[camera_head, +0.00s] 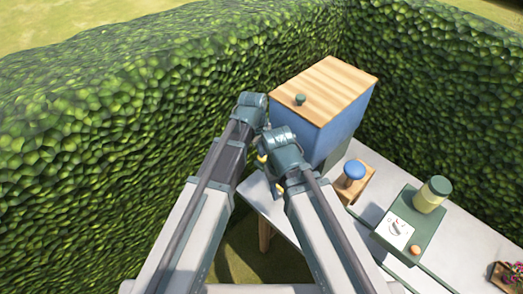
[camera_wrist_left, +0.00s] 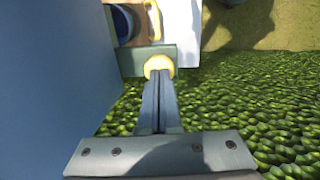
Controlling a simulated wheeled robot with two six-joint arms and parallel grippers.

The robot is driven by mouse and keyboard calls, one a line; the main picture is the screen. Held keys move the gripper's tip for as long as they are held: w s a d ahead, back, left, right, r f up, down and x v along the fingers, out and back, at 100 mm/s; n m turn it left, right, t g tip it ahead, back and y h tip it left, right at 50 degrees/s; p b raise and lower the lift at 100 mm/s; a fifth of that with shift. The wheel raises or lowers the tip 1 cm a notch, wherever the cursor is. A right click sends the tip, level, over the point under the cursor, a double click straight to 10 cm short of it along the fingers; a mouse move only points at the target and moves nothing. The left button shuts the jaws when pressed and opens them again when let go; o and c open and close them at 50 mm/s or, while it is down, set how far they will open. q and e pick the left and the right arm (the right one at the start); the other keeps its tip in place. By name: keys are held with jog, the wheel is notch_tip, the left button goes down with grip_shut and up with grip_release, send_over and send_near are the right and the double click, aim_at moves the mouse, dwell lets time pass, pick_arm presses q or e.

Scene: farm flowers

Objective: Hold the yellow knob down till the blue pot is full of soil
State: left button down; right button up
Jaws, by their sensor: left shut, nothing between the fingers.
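The yellow knob (camera_wrist_left: 158,63) shows in the left wrist view, on a grey-green block (camera_wrist_left: 133,63). My left gripper (camera_wrist_left: 160,76) is shut and empty, with its fingertips at the knob and seemingly against it. The picture does not show how far the knob is pressed. A round blue rim with a dark inside, probably the blue pot (camera_wrist_left: 122,24), is partly cut off at the upper left; its soil level cannot be told. In the head view my left wrist (camera_head: 250,107) is beside the blue box with a wooden top. My right wrist (camera_head: 281,148) is in front of that box, its fingers unclear.
The blue box (camera_head: 340,136) stands at the back of the pale table (camera_head: 455,250). Tall hedges (camera_head: 90,130) close off the left and back.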

pick_arm(q)
jog(key=shift+f+b, duration=1.2)
jog(key=shift+b, duration=0.05)
jog(key=shift+s+r, duration=0.15)
jog(key=shift+s, duration=0.15)
dwell(1.6)
dwell(0.4)
jog(key=shift+r+p, duration=0.4)
jog(key=shift+p, duration=0.25)
notch_tip(320, 180, up, 13)
jog(key=a+p, duration=0.1)
jog(key=p, duration=1.2)
jog(key=shift+s+a, duration=0.25)
jog(key=shift+s, duration=0.05)
